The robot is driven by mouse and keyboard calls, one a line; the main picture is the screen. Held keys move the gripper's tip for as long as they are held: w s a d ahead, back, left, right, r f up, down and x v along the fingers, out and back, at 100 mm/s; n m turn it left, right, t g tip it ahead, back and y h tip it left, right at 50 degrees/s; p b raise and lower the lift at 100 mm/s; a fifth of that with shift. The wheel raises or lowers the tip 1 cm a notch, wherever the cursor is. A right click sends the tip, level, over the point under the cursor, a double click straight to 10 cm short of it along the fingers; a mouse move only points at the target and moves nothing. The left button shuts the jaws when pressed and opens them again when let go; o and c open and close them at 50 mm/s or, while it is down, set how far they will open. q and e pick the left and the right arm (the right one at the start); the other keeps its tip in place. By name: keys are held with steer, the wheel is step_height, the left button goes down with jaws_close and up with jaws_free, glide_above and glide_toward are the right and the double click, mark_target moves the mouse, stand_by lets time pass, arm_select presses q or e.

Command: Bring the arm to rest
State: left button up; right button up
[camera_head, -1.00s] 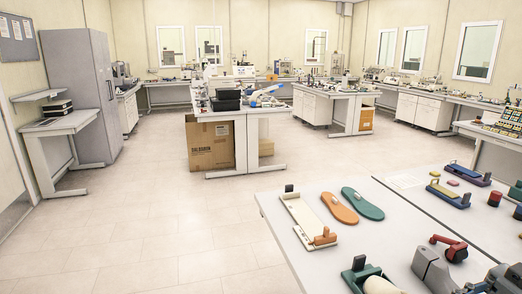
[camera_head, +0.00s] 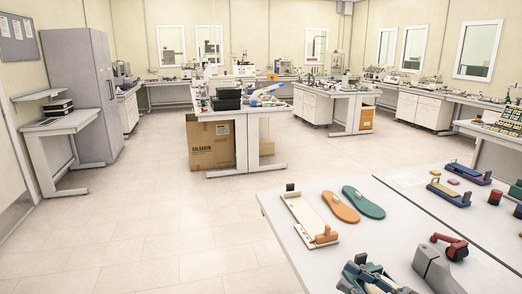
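No held object can be made out. My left gripper is not in view. An orange insole (camera_head: 340,207) and a teal insole (camera_head: 363,203) lie side by side on the table. A cream board with an orange block (camera_head: 309,222) lies left of them.
A cardboard box (camera_head: 211,145) stands under a farther bench. The floor left of the table is clear.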

step_height(320, 180, down, 15)
steer(key=s+d+m+t+h, duration=0.1)
steer(key=s+m+t+h, duration=0.15)
steer(key=m+h, duration=1.1)
steer(key=s+f+n+g+h, duration=0.1)
steer(key=s+f+g+h, duration=0.3)
steer(key=s, duration=0.6)
steer(key=s+f+n+g+h, duration=0.1)
steer(key=s+f+g, duration=0.5)
steer(key=s, duration=0.5)
step_height(320, 180, down, 32)
steer(key=s+r+g+b, duration=0.1)
steer(key=s+b, duration=0.1)
steer(key=b, duration=0.4)
arm_select(q)
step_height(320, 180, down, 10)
steer(key=b, duration=0.4)
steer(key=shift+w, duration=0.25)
arm_select(e)
steer(key=s+d+f, duration=0.2)
steer(key=s+f, duration=0.6)
steer(key=f, duration=0.2)
steer(key=s+d+f+g, duration=0.1)
steer(key=s+f, duration=0.7)
steer(key=f, duration=0.3)
steer(key=shift+s+d+f, duration=0.3)
steer(key=shift+d, duration=0.1)
